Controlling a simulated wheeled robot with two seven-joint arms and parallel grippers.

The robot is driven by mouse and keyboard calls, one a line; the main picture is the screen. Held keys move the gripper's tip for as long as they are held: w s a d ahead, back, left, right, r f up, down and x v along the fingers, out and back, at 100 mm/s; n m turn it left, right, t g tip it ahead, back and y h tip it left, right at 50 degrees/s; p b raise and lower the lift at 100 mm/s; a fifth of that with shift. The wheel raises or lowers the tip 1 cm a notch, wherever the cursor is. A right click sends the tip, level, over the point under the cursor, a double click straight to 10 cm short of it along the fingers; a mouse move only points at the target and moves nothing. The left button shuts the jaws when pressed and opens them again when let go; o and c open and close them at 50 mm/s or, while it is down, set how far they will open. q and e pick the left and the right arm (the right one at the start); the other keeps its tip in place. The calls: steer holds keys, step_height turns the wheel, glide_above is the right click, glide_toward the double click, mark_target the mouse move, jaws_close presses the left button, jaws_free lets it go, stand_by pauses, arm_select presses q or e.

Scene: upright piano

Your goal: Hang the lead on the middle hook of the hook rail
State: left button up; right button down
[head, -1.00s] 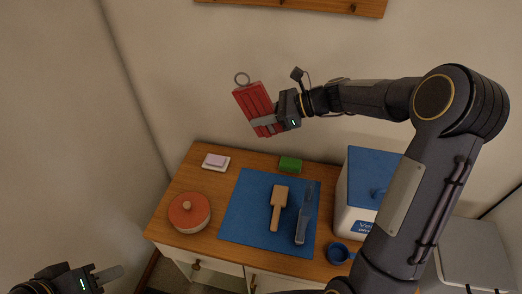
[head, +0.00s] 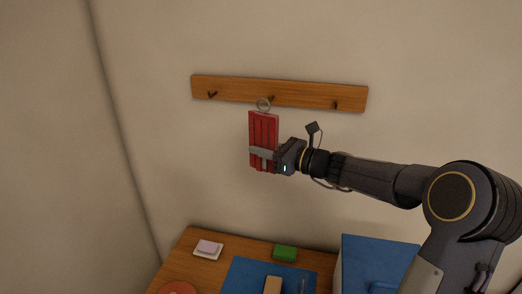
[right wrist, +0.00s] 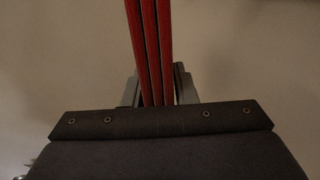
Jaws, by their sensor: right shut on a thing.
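The lead (head: 263,128) is a red folded bundle of straps with a metal ring (head: 264,104) at its top. My right gripper (head: 264,155) is shut on its lower part and holds it upright in front of the wall. In the right wrist view the red straps (right wrist: 150,50) run up between the fingers. The wooden hook rail (head: 310,95) is on the wall with three dark hooks. The ring overlaps the rail's lower edge in the picture, just left of and below the middle hook (head: 271,98). I cannot tell whether ring and hook touch. My left gripper is out of view.
Below is a wooden cabinet top (head: 180,262) with a soap dish (head: 208,250), a green block (head: 285,253), a blue mat (head: 245,275) and a blue-lidded bin (head: 375,260). The wall around the rail is clear.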

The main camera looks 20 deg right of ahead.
steer(key=w+d+f+p, duration=0.2)
steer(key=w+d, duration=0.3)
steer(key=w, duration=0.1)
steer(key=shift+w+f+p, duration=0.15)
steer(key=shift+w+p, duration=0.15)
steer(key=shift+p, duration=0.1)
stand_by(0.7)
stand_by(0.6)
steer(key=c, duration=1.1)
jaws_free()
